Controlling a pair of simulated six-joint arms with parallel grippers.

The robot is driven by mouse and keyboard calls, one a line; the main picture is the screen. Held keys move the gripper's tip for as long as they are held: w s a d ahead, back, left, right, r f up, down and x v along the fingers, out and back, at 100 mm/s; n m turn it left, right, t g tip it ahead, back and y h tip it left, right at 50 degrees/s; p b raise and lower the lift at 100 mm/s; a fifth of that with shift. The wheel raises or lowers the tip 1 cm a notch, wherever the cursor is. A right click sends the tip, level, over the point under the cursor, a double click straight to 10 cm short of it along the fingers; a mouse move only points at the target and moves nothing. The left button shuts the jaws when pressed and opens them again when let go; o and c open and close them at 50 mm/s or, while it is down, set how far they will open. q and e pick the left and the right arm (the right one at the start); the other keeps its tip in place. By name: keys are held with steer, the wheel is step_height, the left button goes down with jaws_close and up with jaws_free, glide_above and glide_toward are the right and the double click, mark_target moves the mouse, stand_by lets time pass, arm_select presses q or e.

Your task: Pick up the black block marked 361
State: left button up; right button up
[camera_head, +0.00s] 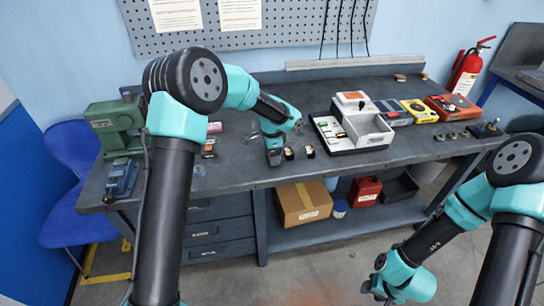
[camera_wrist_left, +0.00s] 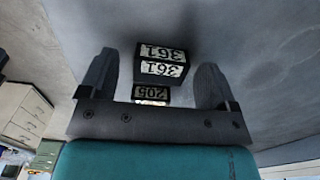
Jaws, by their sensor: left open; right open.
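The black block marked 361 (camera_wrist_left: 160,62) shows in the left wrist view, with its number on two faces, one dark and one pale. It appears between the two spread fingers of my left gripper (camera_wrist_left: 156,70), which is open and holds nothing; I cannot tell the exact gap. A second dark block, marked 205 (camera_wrist_left: 151,93), shows just below it. In the head view my left gripper (camera_head: 274,160) points down at the bench front, beside two small dark blocks (camera_head: 289,153) (camera_head: 309,151) whose numbers are too small to read. My right gripper (camera_head: 378,289) is open and empty, low beyond the bench edge.
A white tray unit (camera_head: 360,130) stands right of the blocks. Red and yellow devices (camera_head: 420,110) are farther right. A green machine (camera_head: 115,125) and a blue vise (camera_head: 121,178) are at the left. A cardboard box (camera_head: 303,203) sits on the lower shelf.

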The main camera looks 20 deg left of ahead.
arm_select(q)
steer(key=shift+c, duration=0.5)
steer(key=c, duration=1.1)
steer(key=shift+o, duration=0.2)
steer(key=shift+r, duration=0.1)
steer(key=shift+r, duration=0.45)
step_height(320, 180, up, 3)
steer(key=shift+f, duration=0.2)
steer(key=s+d, duration=0.2)
steer(key=s, duration=0.5)
steer(key=s+d+r, duration=0.1)
steer(key=s+d, duration=0.1)
steer(key=s, duration=0.6)
steer(key=shift+s+d+r, duration=0.15)
steer(key=shift+d, duration=0.1)
